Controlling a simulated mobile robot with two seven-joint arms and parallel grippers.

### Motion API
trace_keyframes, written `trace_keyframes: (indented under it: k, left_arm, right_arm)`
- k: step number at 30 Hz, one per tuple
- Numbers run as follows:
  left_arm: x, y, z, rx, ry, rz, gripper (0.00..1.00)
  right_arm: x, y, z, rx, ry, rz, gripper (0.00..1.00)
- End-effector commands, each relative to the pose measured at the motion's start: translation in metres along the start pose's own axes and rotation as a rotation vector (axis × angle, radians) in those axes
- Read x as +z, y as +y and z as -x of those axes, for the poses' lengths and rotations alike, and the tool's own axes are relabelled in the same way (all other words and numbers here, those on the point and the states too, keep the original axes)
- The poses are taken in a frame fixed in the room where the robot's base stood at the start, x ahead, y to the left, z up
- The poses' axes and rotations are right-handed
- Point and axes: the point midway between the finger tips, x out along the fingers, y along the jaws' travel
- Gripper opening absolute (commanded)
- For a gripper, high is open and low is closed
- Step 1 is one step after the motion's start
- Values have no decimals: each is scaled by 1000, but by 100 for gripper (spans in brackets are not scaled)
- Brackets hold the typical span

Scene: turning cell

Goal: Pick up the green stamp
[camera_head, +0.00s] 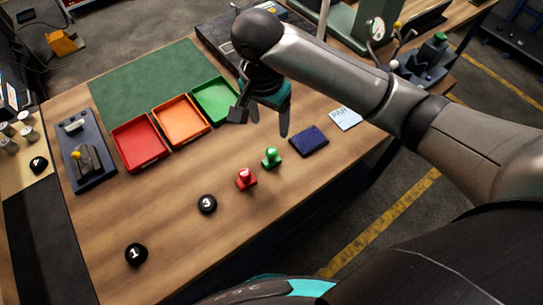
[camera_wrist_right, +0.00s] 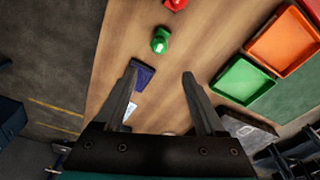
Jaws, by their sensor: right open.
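The green stamp (camera_head: 271,157) stands on the wooden table between a red stamp (camera_head: 246,178) and a dark blue ink pad (camera_head: 309,141). My right gripper (camera_head: 262,122) is open and empty above the table, up and left of the green stamp in the head view. Its two fingers show spread apart in the right wrist view (camera_wrist_right: 160,73). My left gripper is not in view.
Red (camera_head: 140,143), orange (camera_head: 181,121) and green (camera_head: 214,99) trays stand by a green mat (camera_head: 140,75). Black numbered knobs (camera_head: 207,204) (camera_head: 136,254) lie at the front. A white paper (camera_head: 345,117) lies right of the ink pad.

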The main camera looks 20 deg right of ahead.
Motion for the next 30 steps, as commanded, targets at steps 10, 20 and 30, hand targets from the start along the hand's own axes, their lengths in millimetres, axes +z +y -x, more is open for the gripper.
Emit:
trace_keyframes:
  k: [10, 20, 30]
  left_arm:
    - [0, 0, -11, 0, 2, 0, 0]
    - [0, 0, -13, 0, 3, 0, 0]
    - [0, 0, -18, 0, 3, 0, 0]
  right_arm:
    - [1, 1, -73, 2, 0, 1, 72]
    - [5, 2, -100, 2, -1, 3, 72]
    - [11, 2, -138, -1, 1, 3, 72]
